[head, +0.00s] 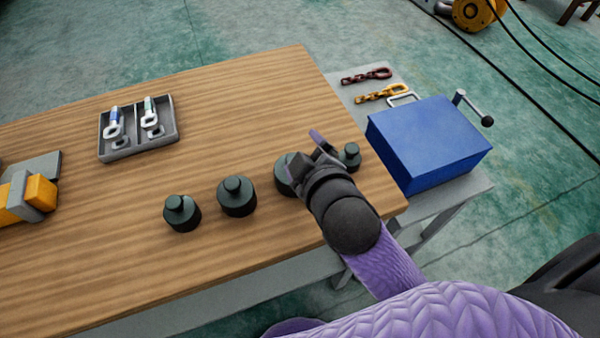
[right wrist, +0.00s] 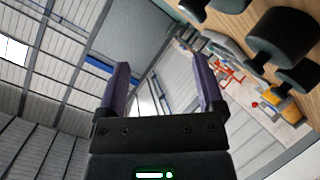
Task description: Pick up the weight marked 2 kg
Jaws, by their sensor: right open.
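Several dark green knobbed weights stand in a row near the front edge of the wooden table in the head view: one at left (head: 182,213), a larger one (head: 237,197) beside it, one (head: 284,174) partly hidden behind my right gripper, and a small one (head: 350,155) at the right end. No markings are readable, so I cannot tell which is 2 kg. My right gripper (head: 320,145) is open above the row, between the two rightmost weights. In the right wrist view its fingers (right wrist: 162,90) are apart and empty, with dark weights (right wrist: 284,38) at upper right. My left gripper is out of view.
A grey tray (head: 138,146) with shackles lies at the back left of the wooden table (head: 230,110). Yellow and grey parts (head: 30,195) lie at far left. A blue box (head: 428,145) with a crank and two chain pieces (head: 382,93) are right of the table.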

